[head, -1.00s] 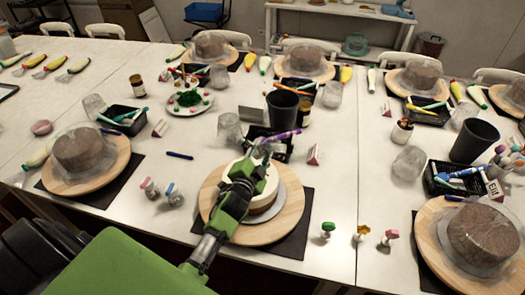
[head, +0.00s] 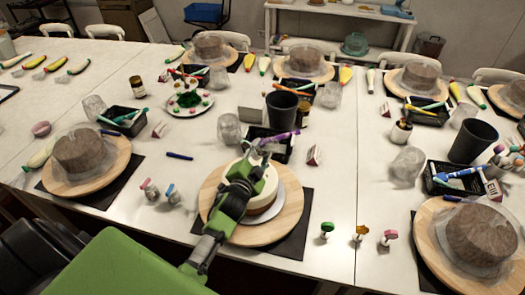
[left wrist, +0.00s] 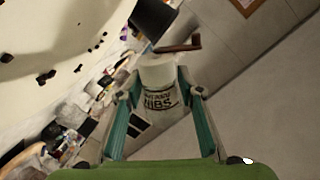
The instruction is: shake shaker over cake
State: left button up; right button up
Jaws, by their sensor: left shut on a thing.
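The white-topped cake (head: 268,190) stands on a round wooden turntable (head: 291,218) in the head view. My left gripper (head: 254,163) is over the cake and covers part of it. In the left wrist view my left gripper (left wrist: 158,105) is shut on a white shaker (left wrist: 160,97) with dark lettering that ends in "NIBS". The shaker is mostly hidden behind the gripper in the head view. A pale surface with several dark bits, apparently the cake top (left wrist: 50,35), fills the upper left of the wrist view. My right gripper is out of view.
Dark cakes under clear covers stand at left (head: 78,150) and right (head: 482,232). A black tray (head: 270,146) and a dark cup (head: 282,110) stand behind the turntable. Small coloured-top tools (head: 327,229) stand at right.

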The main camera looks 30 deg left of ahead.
pick_arm(q)
jog(key=shift+r+n, duration=0.15)
jog(key=shift+n, duration=0.15)
jog(key=shift+r, duration=0.1)
